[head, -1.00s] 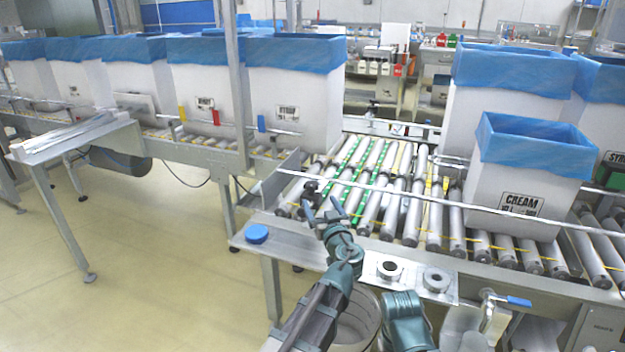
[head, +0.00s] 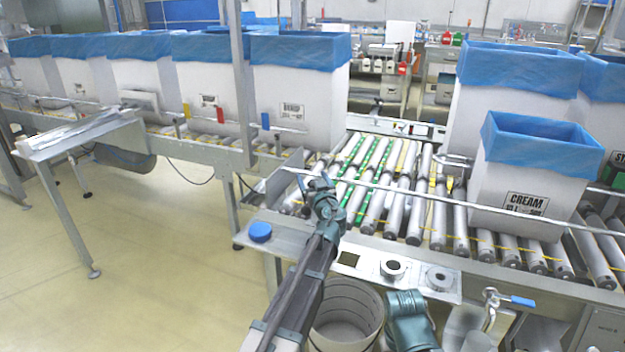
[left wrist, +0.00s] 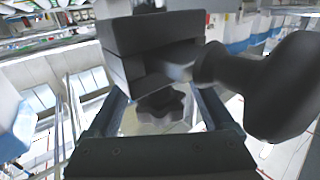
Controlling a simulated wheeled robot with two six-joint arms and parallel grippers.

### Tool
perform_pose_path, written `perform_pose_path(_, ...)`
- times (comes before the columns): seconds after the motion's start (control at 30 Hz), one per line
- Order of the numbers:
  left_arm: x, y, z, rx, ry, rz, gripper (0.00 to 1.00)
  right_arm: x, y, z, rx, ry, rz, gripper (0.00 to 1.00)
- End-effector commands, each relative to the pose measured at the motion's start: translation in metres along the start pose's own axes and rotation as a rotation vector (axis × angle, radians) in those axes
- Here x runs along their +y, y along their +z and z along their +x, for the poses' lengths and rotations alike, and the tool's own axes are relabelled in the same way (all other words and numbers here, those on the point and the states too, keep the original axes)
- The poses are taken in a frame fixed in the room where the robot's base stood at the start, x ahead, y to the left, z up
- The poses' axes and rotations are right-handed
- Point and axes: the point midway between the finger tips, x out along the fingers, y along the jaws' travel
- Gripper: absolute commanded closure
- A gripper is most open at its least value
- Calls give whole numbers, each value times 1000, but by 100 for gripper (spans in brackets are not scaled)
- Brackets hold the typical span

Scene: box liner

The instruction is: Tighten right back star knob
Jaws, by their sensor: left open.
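A dark star knob (left wrist: 163,103) shows in the left wrist view, below a black clamp block (left wrist: 150,45). My left gripper (head: 317,182) is open at the near-left end of the guide rail (head: 420,195) in the head view. In the left wrist view its two fingers (left wrist: 160,112) stand on either side of the star knob, with gaps visible; I cannot tell whether they touch it. In the head view the knob is too small and covered to make out.
A large black rounded handle (left wrist: 280,88) sits close to the right finger. A white box with a blue liner, marked CREAM (head: 525,190), stands on the rollers at right. More lined boxes (head: 300,95) stand at the back left. The rollers (head: 390,200) between are bare.

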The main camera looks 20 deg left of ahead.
Motion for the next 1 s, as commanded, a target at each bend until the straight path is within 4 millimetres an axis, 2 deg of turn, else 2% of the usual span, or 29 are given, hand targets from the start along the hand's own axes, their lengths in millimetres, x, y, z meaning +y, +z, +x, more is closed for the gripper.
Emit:
perform_pose_path(0.27, 0, 0, 1, 0, 0, 0, 16, 0, 0, 0, 0, 0, 0, 50)
perform_pose_path(0.73, 0, 0, 0, 0, 0, 0, 100, 0, 0, 0, 0, 0, 0, 50)
perform_pose_path(0.87, 0, 0, 0, 0, 18, 0, 100, 0, 0, 0, 0, 0, 0, 50)
perform_pose_path(1.0, 0, 0, 0, 0, 108, 0, 100, 0, 0, 0, 0, 0, 0, 50)
